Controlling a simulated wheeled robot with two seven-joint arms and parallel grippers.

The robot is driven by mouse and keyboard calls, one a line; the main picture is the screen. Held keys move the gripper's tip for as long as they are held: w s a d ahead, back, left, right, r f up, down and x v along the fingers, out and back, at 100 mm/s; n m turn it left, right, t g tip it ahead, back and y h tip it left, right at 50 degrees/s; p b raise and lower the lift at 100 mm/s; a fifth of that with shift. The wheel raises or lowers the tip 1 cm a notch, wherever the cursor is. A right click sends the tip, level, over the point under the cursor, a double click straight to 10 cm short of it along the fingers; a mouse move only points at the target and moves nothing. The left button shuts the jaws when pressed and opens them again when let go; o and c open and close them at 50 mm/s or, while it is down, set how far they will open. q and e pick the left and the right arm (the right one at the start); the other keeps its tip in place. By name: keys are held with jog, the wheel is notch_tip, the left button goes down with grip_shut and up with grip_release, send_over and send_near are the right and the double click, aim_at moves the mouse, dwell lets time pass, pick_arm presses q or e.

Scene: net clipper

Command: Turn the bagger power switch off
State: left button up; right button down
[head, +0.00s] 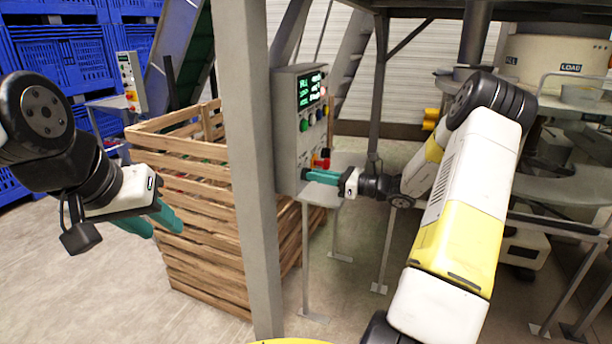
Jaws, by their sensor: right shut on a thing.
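The bagger control panel (289,135) is a grey box with a lit green display (310,90) and several coloured buttons. A red and yellow switch (321,160) sits low on its front. My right gripper (307,174) reaches in from the right at the bottom of the panel. Its green fingers are shut on the power switch there; the fingers hide the grip itself, and I cannot tell the switch's position. My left gripper (156,226) hangs at the left, in front of the wooden crate, with its green fingers apart and empty.
A grey post (246,170) stands between my arms. The slatted wooden crate (205,240) stands behind it. A smaller control box (131,82) and blue crates (65,60) are at the back left. Machinery with a round table (560,175) fills the right.

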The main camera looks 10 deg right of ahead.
jog(key=n, duration=0.8)
jog(key=shift+s+f+n, duration=0.1)
jog(key=shift+n, duration=0.6)
jog(key=c, duration=1.5)
grip_release()
jog(key=v, duration=0.7)
jog(key=shift+s+d, duration=0.25)
jog(key=shift+d, duration=0.1)
